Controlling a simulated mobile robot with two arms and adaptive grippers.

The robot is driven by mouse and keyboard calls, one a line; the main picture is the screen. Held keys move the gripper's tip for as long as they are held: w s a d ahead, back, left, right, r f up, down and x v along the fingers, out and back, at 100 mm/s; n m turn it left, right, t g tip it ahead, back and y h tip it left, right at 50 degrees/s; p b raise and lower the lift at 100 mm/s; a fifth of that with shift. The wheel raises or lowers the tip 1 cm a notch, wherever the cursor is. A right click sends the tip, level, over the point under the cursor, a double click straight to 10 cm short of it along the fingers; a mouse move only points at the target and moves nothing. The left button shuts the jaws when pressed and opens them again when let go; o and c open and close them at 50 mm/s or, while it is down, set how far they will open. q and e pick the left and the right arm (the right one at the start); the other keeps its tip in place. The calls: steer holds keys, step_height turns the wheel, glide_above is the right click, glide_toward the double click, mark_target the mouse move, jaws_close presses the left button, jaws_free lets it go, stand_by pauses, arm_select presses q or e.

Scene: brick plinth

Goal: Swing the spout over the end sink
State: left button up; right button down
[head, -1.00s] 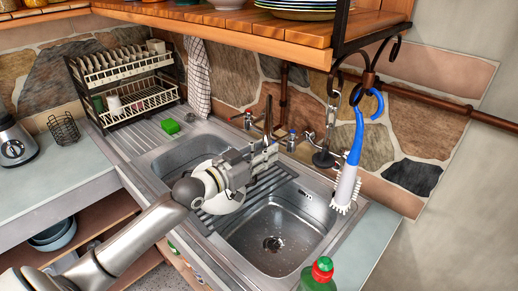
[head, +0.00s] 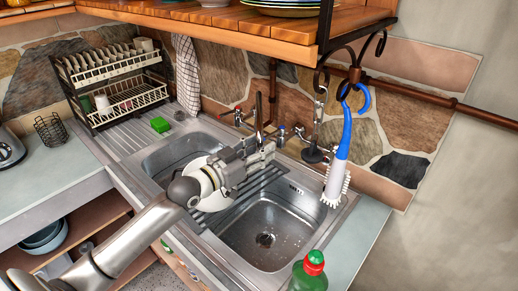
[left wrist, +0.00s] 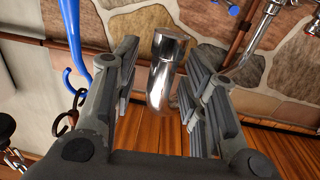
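The metal spout (head: 258,110) stands at the back of the sink unit, near the divider between the two basins. In the left wrist view the chrome spout (left wrist: 160,75) shows between my two fingers, with gaps on both sides. My left gripper (head: 266,150) is open beside the spout, its fingertips pointing at the taps; it also shows in the left wrist view (left wrist: 158,62). The end sink (head: 255,222) is the empty right basin with a drain. My gripper partly hides the spout's lower part and the left basin (head: 178,152). My right gripper is out of view.
A blue-handled brush (head: 340,160) hangs at the right, over the basin's back corner. A wooden shelf (head: 240,25) overhangs the back. A dish rack (head: 115,85) stands left.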

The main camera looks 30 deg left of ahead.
arm_select(q)
steer(key=shift+s+a+f, duration=0.1)
steer(key=shift+s+a, duration=0.15)
steer(key=shift+s, duration=0.15)
steer(key=v, duration=1.1)
stand_by(0.3)
